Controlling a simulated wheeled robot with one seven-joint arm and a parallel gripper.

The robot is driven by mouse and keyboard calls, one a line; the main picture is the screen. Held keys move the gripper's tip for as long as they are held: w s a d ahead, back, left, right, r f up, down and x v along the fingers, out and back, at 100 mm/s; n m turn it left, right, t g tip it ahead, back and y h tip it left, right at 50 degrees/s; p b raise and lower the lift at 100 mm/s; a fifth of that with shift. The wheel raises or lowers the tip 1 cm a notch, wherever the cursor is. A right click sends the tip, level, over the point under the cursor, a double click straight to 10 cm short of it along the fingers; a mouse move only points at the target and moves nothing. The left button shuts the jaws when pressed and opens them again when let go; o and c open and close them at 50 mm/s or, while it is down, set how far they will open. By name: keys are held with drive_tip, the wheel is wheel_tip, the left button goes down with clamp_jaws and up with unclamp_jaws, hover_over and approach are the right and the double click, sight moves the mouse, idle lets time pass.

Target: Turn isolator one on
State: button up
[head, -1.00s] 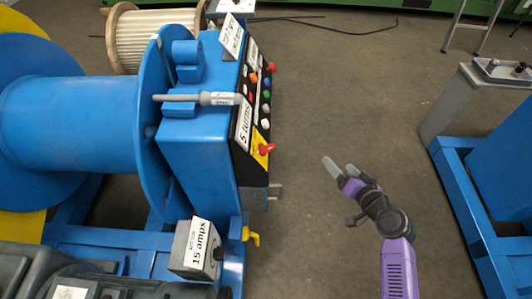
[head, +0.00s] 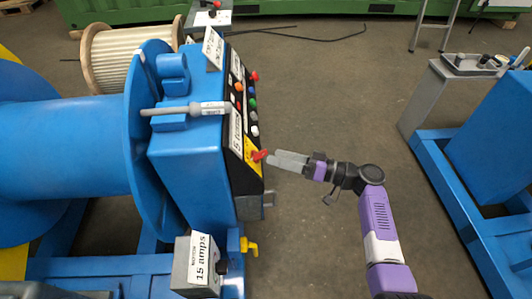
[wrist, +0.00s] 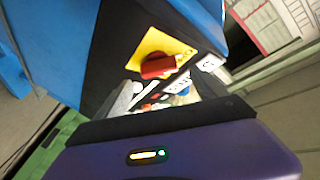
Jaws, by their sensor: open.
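A red rotary handle (head: 260,155) sits on a yellow plate (head: 253,167) low on the black control panel of the blue machine. In the wrist view the red handle (wrist: 158,66) stands in front of the gripper, with the yellow plate (wrist: 151,45) behind it. My gripper (head: 273,159) is open and empty, its fingertips just right of the red handle in the head view. I cannot tell whether they touch it. No label reading "isolator one" is legible.
Several coloured buttons (head: 252,104) and another red knob (head: 254,76) lie further up the panel. Another blue frame (head: 440,165) is at right. Floor between is clear.

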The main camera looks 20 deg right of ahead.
sight(265, 153)
drive_tip(key=shift+x, duration=2.25)
drive_tip(key=c, duration=1.4)
drive_tip(key=shift+o, duration=0.2)
